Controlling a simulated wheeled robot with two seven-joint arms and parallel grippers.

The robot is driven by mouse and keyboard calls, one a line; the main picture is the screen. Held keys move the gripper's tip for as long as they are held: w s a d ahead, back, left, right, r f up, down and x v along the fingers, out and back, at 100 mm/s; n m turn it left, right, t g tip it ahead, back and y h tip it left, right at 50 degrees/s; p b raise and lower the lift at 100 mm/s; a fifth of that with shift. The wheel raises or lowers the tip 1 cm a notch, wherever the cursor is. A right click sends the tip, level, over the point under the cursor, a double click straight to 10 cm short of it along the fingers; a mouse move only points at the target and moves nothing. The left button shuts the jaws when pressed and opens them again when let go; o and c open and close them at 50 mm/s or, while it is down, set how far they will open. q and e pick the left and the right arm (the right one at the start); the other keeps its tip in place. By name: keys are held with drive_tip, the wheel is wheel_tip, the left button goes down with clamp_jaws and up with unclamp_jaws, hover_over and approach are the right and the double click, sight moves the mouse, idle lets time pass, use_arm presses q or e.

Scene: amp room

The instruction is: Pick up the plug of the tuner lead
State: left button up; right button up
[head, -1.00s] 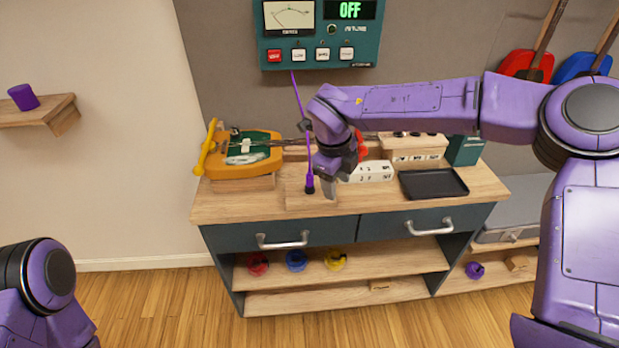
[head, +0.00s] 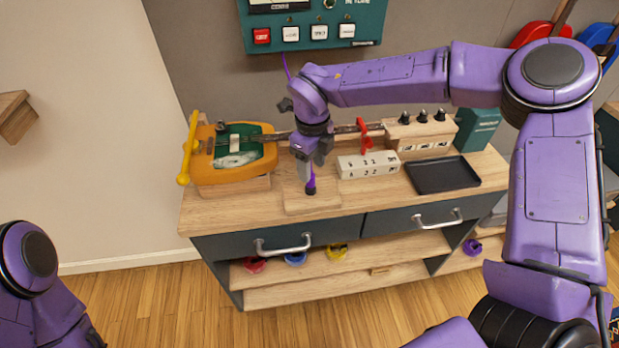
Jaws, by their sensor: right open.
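The plug of the tuner lead (head: 310,187) is purple with a dark tip and stands upright on a small wooden block (head: 325,205) at the front of the bench. Its purple lead (head: 287,66) hangs from the teal tuner (head: 315,24) on the wall and passes behind my right arm. My right gripper (head: 307,176) points down at the plug, with its open fingers around or just in front of the plug's upper part; I cannot tell which. The gripper hides part of the plug and lead. Of my left arm only a part shows at lower left; its gripper is out of view.
A yellow-orange guitar body (head: 262,160) lies left of the gripper, its neck running behind it. A white number block (head: 352,168), a red clip (head: 366,136) and a black tray (head: 462,170) are to the right. Drawers with handles (head: 283,247) are below.

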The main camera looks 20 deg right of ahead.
drive_tip(key=f, duration=0.4)
drive_tip(key=shift+s+a+f+p, duration=0.1)
drive_tip(key=shift+a+f+p, duration=0.1)
drive_tip(key=shift+f+p, duration=0.15)
clamp_jaws()
drive_tip(key=shift+r, duration=0.2)
drive_tip(key=shift+r, duration=0.25)
wheel_tip(320, 180, up, 3)
drive_tip(key=shift+s+a+f+b, duration=0.1)
drive_tip(key=shift+s+b, duration=0.05)
drive_tip(key=shift+b, duration=0.15)
drive_tip(key=s+a+r, duration=0.4)
drive_tip(key=s+r, duration=0.8)
drive_tip(key=shift+s+a+r, duration=0.25)
drive_tip(key=shift+s+a, duration=0.15)
